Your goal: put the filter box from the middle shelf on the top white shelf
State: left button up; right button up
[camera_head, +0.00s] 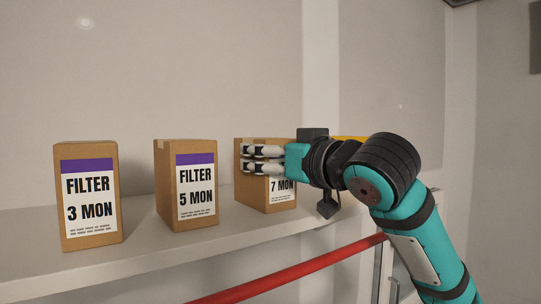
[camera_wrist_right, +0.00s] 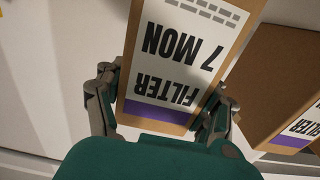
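Three brown filter boxes with white labels and purple bands stand upright in a row on a white shelf (camera_head: 130,262). They are the 3 MON box (camera_head: 89,200), the 5 MON box (camera_head: 187,190) and the 7 MON box (camera_head: 258,201). My right gripper (camera_head: 243,158) reaches in from the right at the 7 MON box, and its fingers hide the upper part of that label. In the right wrist view the 7 MON box (camera_wrist_right: 180,62) appears upside down between the spread fingers (camera_wrist_right: 165,105). Contact cannot be told. My left gripper is not in view.
The 5 MON box (camera_wrist_right: 283,82) also shows at the right of the right wrist view, close to the fingers. A red bar (camera_head: 290,268) runs below and in front of the shelf. Something yellow (camera_head: 350,138) shows behind my right wrist. The wall above the boxes is bare.

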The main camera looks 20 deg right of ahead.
jog(key=o, duration=0.4)
jog(key=shift+r, duration=0.1)
jog(key=shift+s, duration=0.15)
jog(key=shift+b+v, duration=2.5)
jog(key=shift+v, duration=3.35)
jog(key=shift+r, duration=0.1)
